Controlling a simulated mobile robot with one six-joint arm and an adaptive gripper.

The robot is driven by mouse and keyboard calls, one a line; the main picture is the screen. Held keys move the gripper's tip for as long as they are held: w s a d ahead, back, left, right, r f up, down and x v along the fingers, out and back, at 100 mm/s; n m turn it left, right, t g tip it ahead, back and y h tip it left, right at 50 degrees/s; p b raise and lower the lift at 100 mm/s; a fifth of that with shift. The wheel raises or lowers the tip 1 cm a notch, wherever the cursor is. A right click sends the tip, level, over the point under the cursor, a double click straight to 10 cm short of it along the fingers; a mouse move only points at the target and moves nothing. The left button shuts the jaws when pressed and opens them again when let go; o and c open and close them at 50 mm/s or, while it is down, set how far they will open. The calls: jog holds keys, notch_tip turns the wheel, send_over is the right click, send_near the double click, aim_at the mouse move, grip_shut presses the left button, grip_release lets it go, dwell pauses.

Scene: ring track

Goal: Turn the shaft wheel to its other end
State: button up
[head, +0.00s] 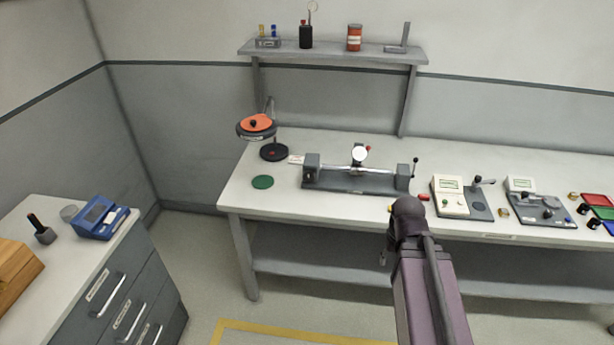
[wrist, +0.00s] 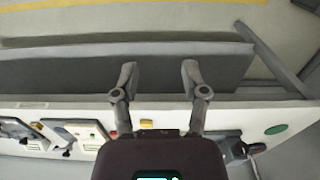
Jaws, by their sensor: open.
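A grey bench fixture (head: 350,181) with two end blocks and a rod stands on the long bench. A round white disc (head: 359,154) sits on its rod near the middle, with a red knob beside it, and a black-knobbed crank handle (head: 415,167) is at its right end. An orange disc with a black knob (head: 258,123) is on a stand left of the fixture. I cannot tell for certain which part is the shaft wheel. My gripper (wrist: 158,72) is open and empty in the wrist view, over the bench's front edge. In the head view my arm hides its fingers.
Two instrument panels (head: 453,205) (head: 521,186) and coloured trays (head: 598,199) lie to the right. A green disc (head: 263,182) lies on the bench. A wall shelf (head: 330,53) is above. A drawer cabinet (head: 110,295) stands left; open floor lies between.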

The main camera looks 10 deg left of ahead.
jog(key=o, duration=0.5)
jog(key=shift+d, duration=0.1)
jog(key=shift+o, duration=0.5)
jog(key=shift+w+f, duration=0.25)
jog(key=w+a+f+n+t+h+b, duration=0.2)
jog(key=w+f+n+t+h+b, duration=0.15)
jog(key=w+n+b, duration=0.45)
jog(key=w+a+f+n+t+h+b, duration=0.3)
jog(key=w+n+t+b, duration=0.2)
jog(key=w+n+b, duration=0.45)
jog(key=w+a+n+t+y+b, duration=0.3)
jog(key=w+a+n+t+b, duration=0.1)
jog(key=a+n, duration=0.6)
jog(key=w+a+n+t+y+b, duration=0.3)
jog(key=w+a+n+t+b, duration=0.1)
jog(key=a+n, duration=0.7)
jog(key=shift+w+a+t, duration=0.75)
jog(key=shift+w, duration=0.2)
